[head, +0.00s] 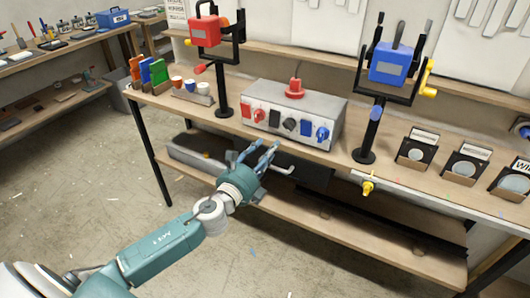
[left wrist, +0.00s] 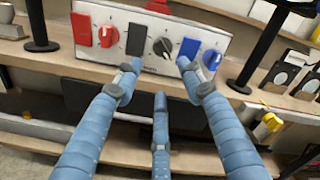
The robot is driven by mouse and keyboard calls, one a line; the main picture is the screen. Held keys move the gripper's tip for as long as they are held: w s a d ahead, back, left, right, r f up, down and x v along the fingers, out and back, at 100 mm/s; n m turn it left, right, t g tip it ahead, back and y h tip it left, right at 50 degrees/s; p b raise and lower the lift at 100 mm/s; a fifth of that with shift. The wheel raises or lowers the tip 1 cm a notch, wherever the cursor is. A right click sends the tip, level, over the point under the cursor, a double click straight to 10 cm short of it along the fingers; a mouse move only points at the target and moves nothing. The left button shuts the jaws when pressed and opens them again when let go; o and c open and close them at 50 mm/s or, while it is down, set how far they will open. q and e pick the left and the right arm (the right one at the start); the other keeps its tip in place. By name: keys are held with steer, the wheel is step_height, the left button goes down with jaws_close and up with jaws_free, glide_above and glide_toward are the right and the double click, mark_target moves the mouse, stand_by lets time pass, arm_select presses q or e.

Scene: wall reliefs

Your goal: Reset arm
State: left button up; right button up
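My left arm (head: 165,248) comes in from the lower left in the head view. Its left gripper (head: 268,160) is in front of the bench's front edge, just below the grey control box (head: 315,108). In the left wrist view the blue fingers of the left gripper (left wrist: 158,82) are spread apart with nothing between them. Two fingertips overlap the lower part of the box panel (left wrist: 147,36) there; I cannot tell whether they touch it. My right gripper is in neither view.
The wooden bench (head: 390,178) carries a red device (head: 205,31) and a blue device (head: 390,62) on black posts. Several black holders (head: 417,148) stand at the right. A yellow valve (head: 368,187) sits at the front edge. A lower shelf (head: 330,228) runs below. The floor at left is open.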

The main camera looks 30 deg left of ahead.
arm_select(q)
steer(key=shift+s, duration=0.45)
